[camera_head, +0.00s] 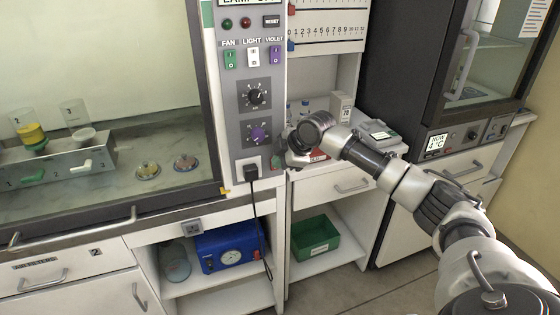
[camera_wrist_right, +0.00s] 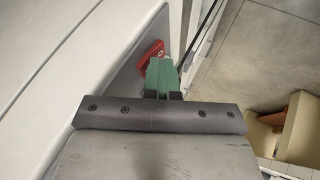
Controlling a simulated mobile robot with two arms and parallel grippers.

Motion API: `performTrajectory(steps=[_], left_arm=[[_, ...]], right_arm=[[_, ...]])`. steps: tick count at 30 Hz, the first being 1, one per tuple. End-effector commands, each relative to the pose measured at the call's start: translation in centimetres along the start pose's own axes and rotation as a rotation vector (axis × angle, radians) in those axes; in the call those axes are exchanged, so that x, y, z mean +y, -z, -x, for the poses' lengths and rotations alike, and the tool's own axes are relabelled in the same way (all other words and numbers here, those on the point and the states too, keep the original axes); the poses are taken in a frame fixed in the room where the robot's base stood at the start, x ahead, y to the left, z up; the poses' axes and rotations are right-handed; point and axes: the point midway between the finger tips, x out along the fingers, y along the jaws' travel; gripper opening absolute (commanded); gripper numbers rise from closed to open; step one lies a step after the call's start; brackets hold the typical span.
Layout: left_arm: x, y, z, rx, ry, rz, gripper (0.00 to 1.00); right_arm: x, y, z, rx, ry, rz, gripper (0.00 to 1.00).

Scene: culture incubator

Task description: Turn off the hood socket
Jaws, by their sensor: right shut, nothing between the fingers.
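The hood's control panel (camera_head: 268,100) stands in the middle of the head view. Its socket (camera_head: 243,162), with a black plug (camera_head: 251,172) in it, is low on the panel. My right gripper (camera_head: 275,163) is beside the socket, to its right, its green fingertips at the panel. In the right wrist view a red rocker switch (camera_wrist_right: 150,52) with a mark on it sits on a grey plate. My right gripper's green fingers (camera_wrist_right: 162,72) are shut and empty, close against the switch and partly hiding it. I cannot tell whether they touch. My left gripper is out of view.
The plug's black cable (camera_head: 262,225) hangs down past a blue device (camera_head: 228,248). A green bin (camera_head: 315,236) stands on a low shelf to the right. The hood's work surface (camera_head: 120,180) holds cups and dishes. A dark incubator (camera_head: 405,75) stands at right.

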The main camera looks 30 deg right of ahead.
Motion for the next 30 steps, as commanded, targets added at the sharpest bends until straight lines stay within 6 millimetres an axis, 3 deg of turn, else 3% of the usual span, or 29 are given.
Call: performTrajectory(steps=[11, 24, 30], left_arm=[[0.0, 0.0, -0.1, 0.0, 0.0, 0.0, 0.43], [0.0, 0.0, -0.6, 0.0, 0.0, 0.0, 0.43], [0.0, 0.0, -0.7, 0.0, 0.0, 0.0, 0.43]], right_arm=[[0.1, 0.0, 0.7, 0.001, -0.005, 0.0, 0.0], [0.0, -0.1, 8.7, -0.001, -0.005, 0.002, 0.0], [0.0, 0.0, 10.6, 0.0, -0.003, 0.0, 0.0]])
